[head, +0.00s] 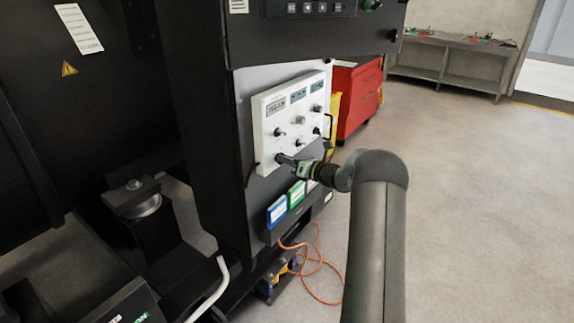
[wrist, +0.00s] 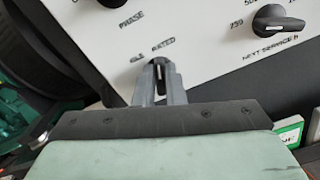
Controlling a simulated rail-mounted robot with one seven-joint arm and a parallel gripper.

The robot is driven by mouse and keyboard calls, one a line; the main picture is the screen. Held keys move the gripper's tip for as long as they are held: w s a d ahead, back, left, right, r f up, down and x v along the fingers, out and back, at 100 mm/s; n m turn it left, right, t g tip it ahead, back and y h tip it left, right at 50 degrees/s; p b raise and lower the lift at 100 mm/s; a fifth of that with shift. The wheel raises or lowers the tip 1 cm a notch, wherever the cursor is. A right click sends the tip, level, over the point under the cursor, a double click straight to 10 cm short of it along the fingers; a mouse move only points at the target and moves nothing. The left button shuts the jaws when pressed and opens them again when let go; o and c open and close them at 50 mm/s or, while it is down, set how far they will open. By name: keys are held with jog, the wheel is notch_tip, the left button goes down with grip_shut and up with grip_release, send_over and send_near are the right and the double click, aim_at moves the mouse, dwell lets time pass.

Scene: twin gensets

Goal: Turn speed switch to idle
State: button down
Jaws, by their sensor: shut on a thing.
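The speed switch (wrist: 159,76) is a small black knob with a white pointer line on the white control panel (wrist: 215,25). Its labels read IDLE at left and RATED at right, just above it in the wrist view. The pointer line looks close to upright; I cannot tell which label it is set to. My gripper (wrist: 160,90) is shut on the switch, one finger on each side. In the head view my gripper (head: 283,159) reaches the lower left of the panel (head: 265,137), and its fingers hide the switch there.
Other knobs sit close by, including one marked NEXT SERVICE H (wrist: 280,22). Blue and green binders (head: 277,211) stand below the panel. A red tool cabinet (head: 360,95) stands behind. The floor at right is clear.

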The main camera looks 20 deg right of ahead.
jog(key=n+b, duration=0.5)
jog(key=b, duration=0.2)
jog(key=n+b, duration=0.5)
jog(key=b, duration=0.3)
jog(key=shift+s+a+f+b, duration=0.1)
jog(key=shift+a+b, duration=0.1)
jog(key=shift+b, duration=0.1)
jog(key=shift+n, duration=0.4)
jog(key=c, duration=1.5)
grip_release()
jog(key=b+v, duration=0.1)
jog(key=v, duration=1.6)
jog(key=shift+s, duration=0.15)
